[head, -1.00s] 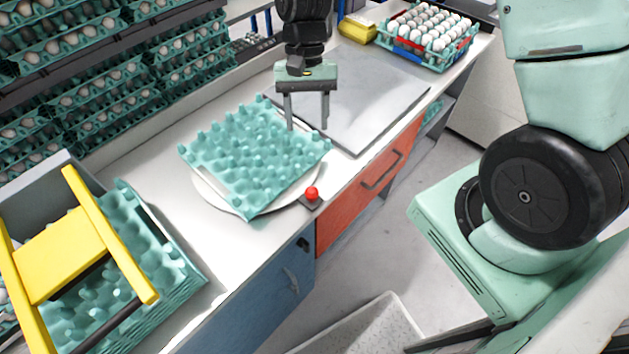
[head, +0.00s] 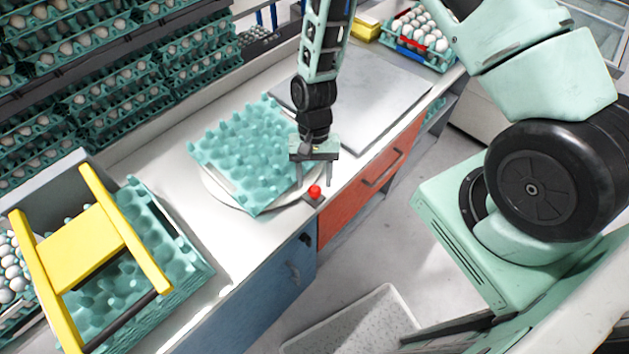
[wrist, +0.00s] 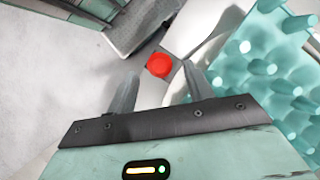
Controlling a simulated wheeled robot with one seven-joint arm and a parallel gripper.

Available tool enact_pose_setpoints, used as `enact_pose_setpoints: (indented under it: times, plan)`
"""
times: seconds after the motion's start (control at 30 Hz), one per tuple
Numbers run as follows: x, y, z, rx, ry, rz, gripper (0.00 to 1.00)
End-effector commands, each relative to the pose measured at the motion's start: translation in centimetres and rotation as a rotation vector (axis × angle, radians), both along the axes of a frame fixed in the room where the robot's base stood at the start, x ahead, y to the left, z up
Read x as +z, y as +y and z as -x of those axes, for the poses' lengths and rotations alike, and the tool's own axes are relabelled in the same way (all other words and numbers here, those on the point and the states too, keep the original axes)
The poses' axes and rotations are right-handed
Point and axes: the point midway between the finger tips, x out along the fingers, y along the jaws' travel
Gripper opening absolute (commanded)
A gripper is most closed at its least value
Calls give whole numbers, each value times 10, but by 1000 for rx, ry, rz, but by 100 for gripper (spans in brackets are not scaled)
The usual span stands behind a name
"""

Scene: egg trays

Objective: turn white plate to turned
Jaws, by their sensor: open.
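The white plate (head: 222,193) is a round disc on the counter, mostly hidden under an empty teal egg tray (head: 245,150). Its rim shows along the front and left of the tray. A small red knob (head: 315,191) on a dark base stands just right of the plate, near the counter's front edge. My gripper (head: 314,182) is open and empty, pointing down above the counter beside the tray's right corner, close to the knob. In the wrist view the red knob (wrist: 159,65) lies ahead between the fingertips, with the tray (wrist: 280,60) to the right.
A grey metal sheet (head: 375,100) lies behind my gripper. A crate of eggs (head: 420,40) stands at the back right. A yellow-handled holder (head: 80,245) and teal trays fill the front left. Stacked egg trays (head: 110,85) line the back left. A pale bin (head: 355,325) is on the floor.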

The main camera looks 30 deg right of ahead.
Motion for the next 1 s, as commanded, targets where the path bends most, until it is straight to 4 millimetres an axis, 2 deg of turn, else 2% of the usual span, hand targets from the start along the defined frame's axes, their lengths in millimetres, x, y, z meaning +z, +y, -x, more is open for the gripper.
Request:
enact_pose_setpoints:
  times: [0.23, 0.6, 0.63, 0.67, 0.8, 1.0]
  plan:
    - [-22, 4, 9, 1, 1, 0, 52]
    - [-27, 5, 10, 1, -2, 1, 52]
    - [-27, 5, 10, 1, -1, 0, 49]
    - [-27, 5, 10, 1, -1, 0, 40]
    - [-27, 5, 10, 1, -1, 0, 1]
    - [-27, 6, 9, -1, -1, 0, 0]
